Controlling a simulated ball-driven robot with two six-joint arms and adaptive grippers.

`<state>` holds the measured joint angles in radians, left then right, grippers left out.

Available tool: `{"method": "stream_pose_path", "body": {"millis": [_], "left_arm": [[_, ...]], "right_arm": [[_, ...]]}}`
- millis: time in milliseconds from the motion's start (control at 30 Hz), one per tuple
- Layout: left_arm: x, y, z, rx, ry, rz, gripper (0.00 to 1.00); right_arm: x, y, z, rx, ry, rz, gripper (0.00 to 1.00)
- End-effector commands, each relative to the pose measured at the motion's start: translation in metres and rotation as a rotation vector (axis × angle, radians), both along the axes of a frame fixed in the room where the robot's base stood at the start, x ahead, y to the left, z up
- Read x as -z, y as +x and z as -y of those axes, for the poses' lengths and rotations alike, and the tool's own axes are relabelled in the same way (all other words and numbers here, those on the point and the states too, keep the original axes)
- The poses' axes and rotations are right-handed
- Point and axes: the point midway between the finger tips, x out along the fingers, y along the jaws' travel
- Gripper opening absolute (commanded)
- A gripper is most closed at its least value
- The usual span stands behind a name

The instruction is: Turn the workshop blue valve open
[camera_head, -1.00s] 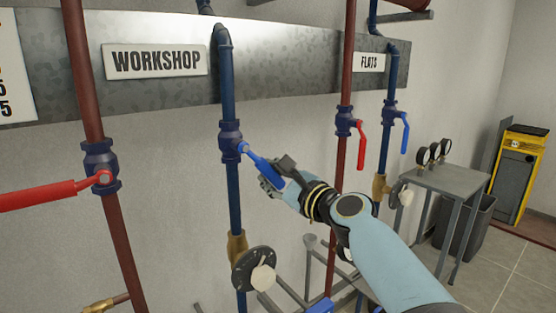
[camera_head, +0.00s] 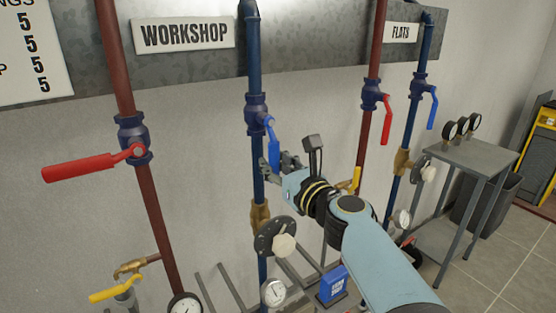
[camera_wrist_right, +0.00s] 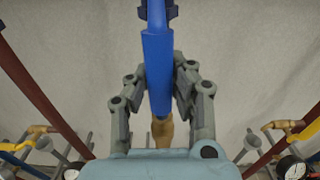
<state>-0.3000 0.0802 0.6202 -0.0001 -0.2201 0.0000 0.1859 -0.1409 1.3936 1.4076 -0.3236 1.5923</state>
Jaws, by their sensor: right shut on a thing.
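The workshop blue valve (camera_head: 257,113) sits on the blue pipe below the WORKSHOP sign (camera_head: 184,34). Its blue lever (camera_head: 273,143) points down, nearly in line with the pipe. My right gripper (camera_head: 279,165) is shut on the lower part of the lever. In the right wrist view the lever (camera_wrist_right: 158,70) runs between the two fingers of the right gripper (camera_wrist_right: 159,92), with the blue pipe partly hidden behind it. My left gripper is not in view.
A red-levered valve (camera_head: 132,138) on a red pipe stands left. Red (camera_head: 374,95) and blue (camera_head: 416,88) valves under the FLATS sign stand right. A grey table (camera_head: 470,157) stands further right.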

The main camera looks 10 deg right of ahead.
Motion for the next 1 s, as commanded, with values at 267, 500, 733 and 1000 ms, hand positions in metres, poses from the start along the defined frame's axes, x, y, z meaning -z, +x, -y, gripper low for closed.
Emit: {"method": "stream_pose_path", "body": {"millis": [267, 500, 733, 1000], "left_arm": [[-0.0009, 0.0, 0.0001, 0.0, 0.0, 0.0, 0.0], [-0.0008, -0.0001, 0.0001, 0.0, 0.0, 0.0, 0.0], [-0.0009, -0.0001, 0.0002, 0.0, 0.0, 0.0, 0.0], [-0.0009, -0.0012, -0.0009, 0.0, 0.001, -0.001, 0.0]], "right_arm": [[0.0036, -0.0021, -0.0025, -0.002, 0.023, -0.015, 0.0], [0.0038, -0.0022, -0.0027, -0.003, 0.024, -0.015, 0.0], [0.0025, -0.0016, -0.0023, -0.002, 0.022, -0.012, 0.46], [0.0011, -0.0018, -0.0014, 0.0, 0.019, -0.009, 0.47]]}}
